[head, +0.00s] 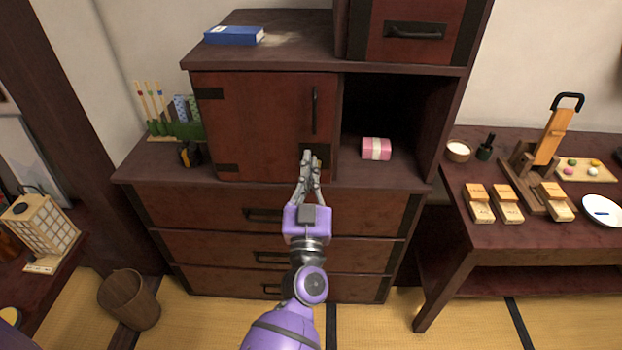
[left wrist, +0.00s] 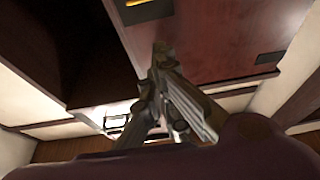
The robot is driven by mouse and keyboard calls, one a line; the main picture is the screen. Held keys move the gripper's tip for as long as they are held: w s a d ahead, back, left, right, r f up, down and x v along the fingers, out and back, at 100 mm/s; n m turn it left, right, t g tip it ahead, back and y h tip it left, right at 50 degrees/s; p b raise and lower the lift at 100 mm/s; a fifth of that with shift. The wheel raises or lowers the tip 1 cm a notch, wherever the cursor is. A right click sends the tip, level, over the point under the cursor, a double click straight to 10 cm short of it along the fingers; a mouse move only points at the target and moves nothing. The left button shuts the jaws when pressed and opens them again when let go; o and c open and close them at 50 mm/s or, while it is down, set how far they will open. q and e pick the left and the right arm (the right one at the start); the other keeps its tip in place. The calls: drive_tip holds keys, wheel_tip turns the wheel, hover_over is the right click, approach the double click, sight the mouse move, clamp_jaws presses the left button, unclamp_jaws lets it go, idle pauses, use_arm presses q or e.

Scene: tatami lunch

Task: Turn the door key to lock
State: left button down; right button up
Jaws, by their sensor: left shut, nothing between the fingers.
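The cabinet door (head: 262,115) is dark red-brown and looks closed in the head view, with a black vertical handle (head: 315,110) near its right edge. A dark lock plate (head: 321,152) sits low on the door by that edge. My left gripper (head: 308,156) is shut and empty, its fingertips in front of the plate. The fingers hide the key, and I cannot tell whether they touch it. In the left wrist view, the gripper (left wrist: 160,50) points up at the door (left wrist: 225,40), and a brass-coloured piece (left wrist: 148,10) shows just beyond the fingertips. My right gripper is not in view.
An open compartment right of the door holds a pink box (head: 376,149). Drawers (head: 280,245) lie below. A blue book (head: 234,35) lies on top of the cabinet. A side table (head: 470,237) with wooden blocks stands at the right, and a basket (head: 128,299) at lower left.

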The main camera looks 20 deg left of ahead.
use_arm(q)
drive_tip(key=shift+w+a+f+b, duration=0.2)
drive_tip(key=shift+w+f, duration=0.15)
drive_tip(key=shift+w, duration=0.45)
drive_tip(key=shift+w+a+f+b, duration=0.1)
drive_tip(key=shift+w+a+f, duration=0.25)
drive_tip(key=shift+w, duration=0.45)
drive_tip(key=shift+w+a+f+b, duration=0.1)
drive_tip(key=shift+w+f, duration=0.3)
drive_tip(key=shift+w, duration=0.4)
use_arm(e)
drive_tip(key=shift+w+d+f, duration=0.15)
use_arm(q)
drive_tip(key=shift+a+n, duration=0.1)
drive_tip(key=shift+n, duration=0.5)
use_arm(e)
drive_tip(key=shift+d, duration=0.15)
use_arm(q)
drive_tip(key=shift+s+a+n+g+y+p, duration=0.1)
drive_tip(key=shift+a+n+g+y+p, duration=0.2)
drive_tip(key=shift+n+y, duration=0.5)
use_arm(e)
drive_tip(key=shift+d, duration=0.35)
